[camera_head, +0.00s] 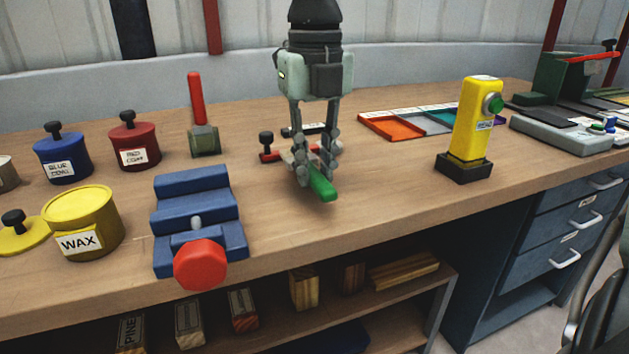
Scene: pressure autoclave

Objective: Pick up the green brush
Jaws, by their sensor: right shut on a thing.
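The green brush (322,189) is in my right gripper (313,172); its green handle end sticks out toward the front between the fingertips. The fingers point down and are shut on it. The brush is at or just above the wooden bench top; a small shadow lies under its front end, and I cannot tell whether it touches. Its far part is mostly hidden behind the fingers. My left gripper is not in view.
A blue stepped vise (195,218) with a red knob stands left on the bench (395,200). A yellow button post (474,125) stands right. A small red item with a black knob (267,147) lies close behind the gripper. A divided tray (390,126) lies behind.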

